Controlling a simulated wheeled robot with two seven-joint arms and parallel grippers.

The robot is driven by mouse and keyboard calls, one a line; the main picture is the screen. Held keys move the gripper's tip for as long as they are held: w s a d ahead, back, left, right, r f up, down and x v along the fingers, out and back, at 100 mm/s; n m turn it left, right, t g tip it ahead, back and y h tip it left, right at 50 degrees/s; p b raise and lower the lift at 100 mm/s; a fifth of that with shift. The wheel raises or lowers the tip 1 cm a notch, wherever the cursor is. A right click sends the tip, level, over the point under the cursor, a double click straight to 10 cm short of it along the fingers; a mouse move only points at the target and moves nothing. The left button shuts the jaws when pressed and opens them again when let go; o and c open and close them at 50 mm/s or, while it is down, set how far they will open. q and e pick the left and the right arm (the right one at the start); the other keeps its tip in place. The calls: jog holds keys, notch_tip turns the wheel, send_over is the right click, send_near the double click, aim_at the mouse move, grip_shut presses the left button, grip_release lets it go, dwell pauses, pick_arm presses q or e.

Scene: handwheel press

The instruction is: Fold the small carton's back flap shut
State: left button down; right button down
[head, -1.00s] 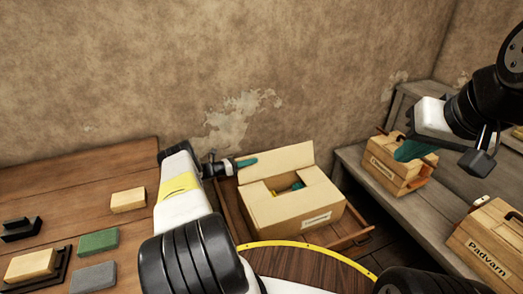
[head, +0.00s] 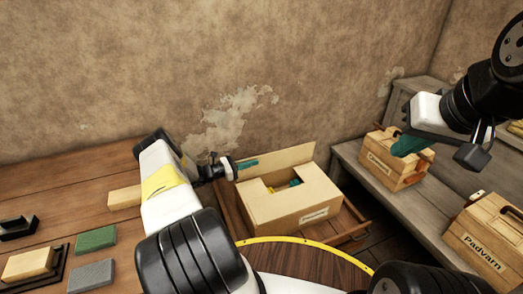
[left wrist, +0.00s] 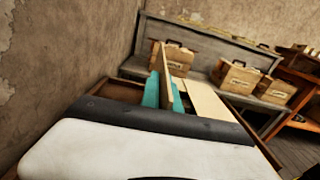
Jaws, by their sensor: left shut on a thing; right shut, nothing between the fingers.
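The small carton (head: 283,208) stands open-topped on a wooden tray (head: 357,236), a label on its front face. Its back flap (head: 285,161) stands raised along the far edge, and something yellow and teal shows inside the opening. My left gripper (head: 247,163) is at the flap's left end. In the left wrist view, its teal fingers (left wrist: 164,92) sit on both sides of the flap (left wrist: 165,78), shut on it. My right gripper (head: 409,145), shut and empty, is over a wooden box on the bench at right.
Labelled wooden boxes (head: 392,166) (head: 484,240) stand on the grey bench (head: 412,217). Blocks, green (head: 96,240) and grey (head: 92,276) among them, lie on the left table (head: 60,195). A yellow-rimmed round top (head: 300,262) is in front of the carton.

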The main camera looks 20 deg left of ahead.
pick_arm(q)
jog(key=shift+s+d+f, duration=0.1)
jog(key=shift+d, duration=0.05)
jog(key=c, duration=1.6)
grip_release()
jog(key=shift+c, duration=0.2)
jog(key=shift+r, duration=0.25)
jog(key=s+d+r, duration=0.2)
jog(key=s, duration=0.5)
jog(key=s+d+r, duration=0.2)
jog(key=s+d, duration=0.1)
jog(key=s, duration=0.5)
jog(key=shift+d+r, duration=0.25)
jog(key=shift+r, duration=0.05)
